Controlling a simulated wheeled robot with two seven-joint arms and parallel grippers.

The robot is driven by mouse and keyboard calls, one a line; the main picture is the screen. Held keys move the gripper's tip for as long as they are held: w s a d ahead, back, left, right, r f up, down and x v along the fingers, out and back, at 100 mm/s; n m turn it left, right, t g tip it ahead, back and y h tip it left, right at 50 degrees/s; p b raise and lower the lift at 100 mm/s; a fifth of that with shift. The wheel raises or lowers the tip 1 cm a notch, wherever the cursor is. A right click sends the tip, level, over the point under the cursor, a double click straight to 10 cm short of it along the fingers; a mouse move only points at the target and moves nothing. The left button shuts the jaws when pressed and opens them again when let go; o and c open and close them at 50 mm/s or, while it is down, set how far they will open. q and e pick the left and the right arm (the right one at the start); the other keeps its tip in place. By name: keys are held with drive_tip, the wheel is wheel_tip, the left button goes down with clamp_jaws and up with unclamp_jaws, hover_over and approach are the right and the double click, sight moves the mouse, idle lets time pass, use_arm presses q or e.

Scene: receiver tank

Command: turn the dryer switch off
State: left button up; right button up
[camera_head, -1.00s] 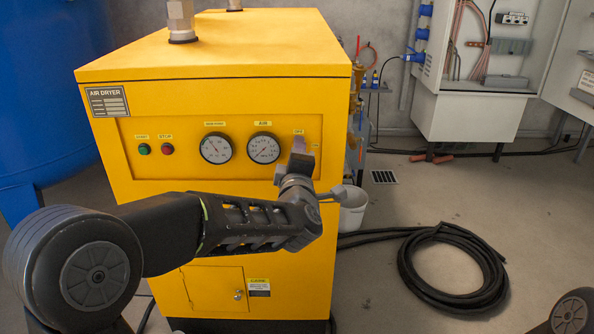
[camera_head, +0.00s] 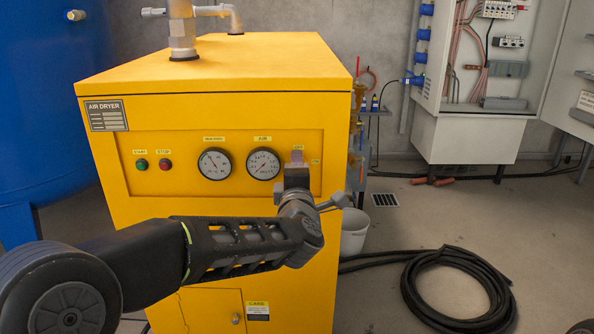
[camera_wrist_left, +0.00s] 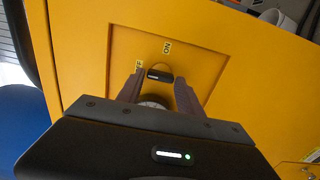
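The yellow air dryer (camera_head: 215,255) stands in front of me, with the switch area at the right end of its recessed panel. In the head view my left gripper (camera_head: 297,160) is in front of that area and hides the switch. In the left wrist view the black switch handle (camera_wrist_left: 160,75) shows between the fingertips of my left gripper (camera_wrist_left: 159,88). The fingers are apart, one on each side of it; I cannot tell whether either touches. An ON label (camera_wrist_left: 167,47) and a second, partly hidden label (camera_wrist_left: 138,66) are beside the switch. My right gripper is not in view.
Two gauges (camera_head: 215,164) and green (camera_head: 142,164) and red (camera_head: 165,165) buttons are left of the gripper. A blue tank (camera_head: 40,110) stands at the left. A coiled black hose (camera_head: 460,290) lies on the floor at the right, below an open electrical cabinet (camera_head: 470,135).

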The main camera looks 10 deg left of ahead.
use_arm(q)
drive_tip(key=shift+s, duration=0.1)
drive_tip(key=p+v, duration=0.1)
drive_tip(key=v, duration=0.6)
drive_tip(key=shift+s+d, duration=0.15)
drive_tip(key=shift+s, duration=0.1)
